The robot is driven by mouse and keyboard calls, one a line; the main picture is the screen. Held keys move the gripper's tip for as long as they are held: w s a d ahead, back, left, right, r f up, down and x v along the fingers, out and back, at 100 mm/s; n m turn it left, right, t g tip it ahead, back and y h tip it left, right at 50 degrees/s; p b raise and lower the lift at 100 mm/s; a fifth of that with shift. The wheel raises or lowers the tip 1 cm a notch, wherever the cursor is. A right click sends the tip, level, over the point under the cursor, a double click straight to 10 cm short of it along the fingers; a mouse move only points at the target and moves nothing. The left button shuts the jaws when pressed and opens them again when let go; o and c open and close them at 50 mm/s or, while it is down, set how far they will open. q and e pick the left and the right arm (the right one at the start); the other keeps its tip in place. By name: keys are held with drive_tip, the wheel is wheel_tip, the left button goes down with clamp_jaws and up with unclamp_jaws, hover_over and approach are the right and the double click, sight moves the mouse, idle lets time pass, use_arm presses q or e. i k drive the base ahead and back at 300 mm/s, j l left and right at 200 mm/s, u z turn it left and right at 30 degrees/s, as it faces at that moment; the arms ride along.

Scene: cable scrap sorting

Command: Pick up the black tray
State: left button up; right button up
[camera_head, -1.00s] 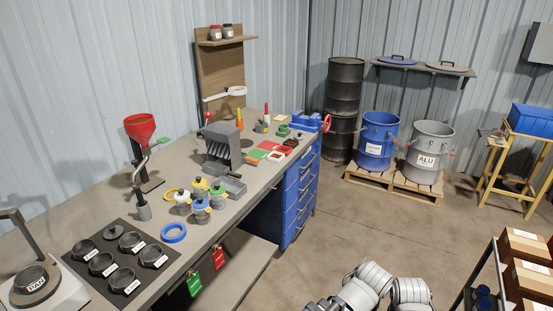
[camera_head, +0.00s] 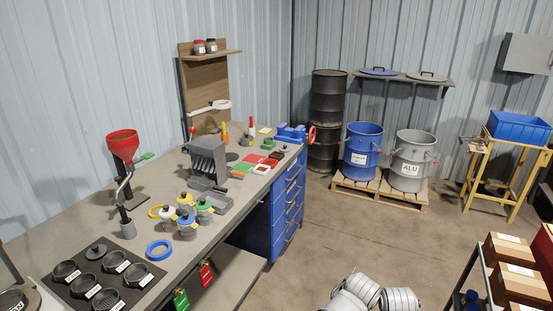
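A flat black tray (camera_head: 112,243) lies on the grey workbench at the lower left. Several round black cups with white labels (camera_head: 137,275) and a black knobbed lid (camera_head: 97,251) stand on it. Its near end is close to the bottom edge of the picture. Pale rounded links of my arms show at the bottom, right of centre, over the floor and apart from the bench. Neither gripper shows.
On the workbench (camera_head: 75,226), a blue ring (camera_head: 159,250), several small capped jars (camera_head: 187,228) and a red funnel stand (camera_head: 122,145) are near the tray. Red and green tags (camera_head: 205,274) hang at the bench front. The floor (camera_head: 310,235) in the middle is clear.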

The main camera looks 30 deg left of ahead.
sight(275, 154)
drive_tip(key=u, duration=0.3)
drive_tip(key=i+l+u, duration=0.1)
drive_tip(key=i+u, duration=0.15)
drive_tip(key=u, duration=0.2)
drive_tip(key=i+l+u, duration=0.15)
drive_tip(key=u, duration=0.3)
drive_tip(key=i+l+u, duration=0.1)
drive_tip(key=i+l, duration=0.15)
drive_tip(key=i+l+u, duration=0.25)
drive_tip(key=i+l, duration=0.2)
drive_tip(key=l, duration=0.25)
drive_tip(key=i+l+u, duration=0.15)
drive_tip(key=l, duration=0.25)
drive_tip(key=i+l+u, duration=0.1)
drive_tip(key=i+l, duration=0.3)
drive_tip(key=l, duration=0.2)
drive_tip(key=i+l, duration=0.15)
drive_tip(key=l, duration=0.25)
drive_tip(key=i+l, duration=0.15)
drive_tip(key=l, duration=0.2)
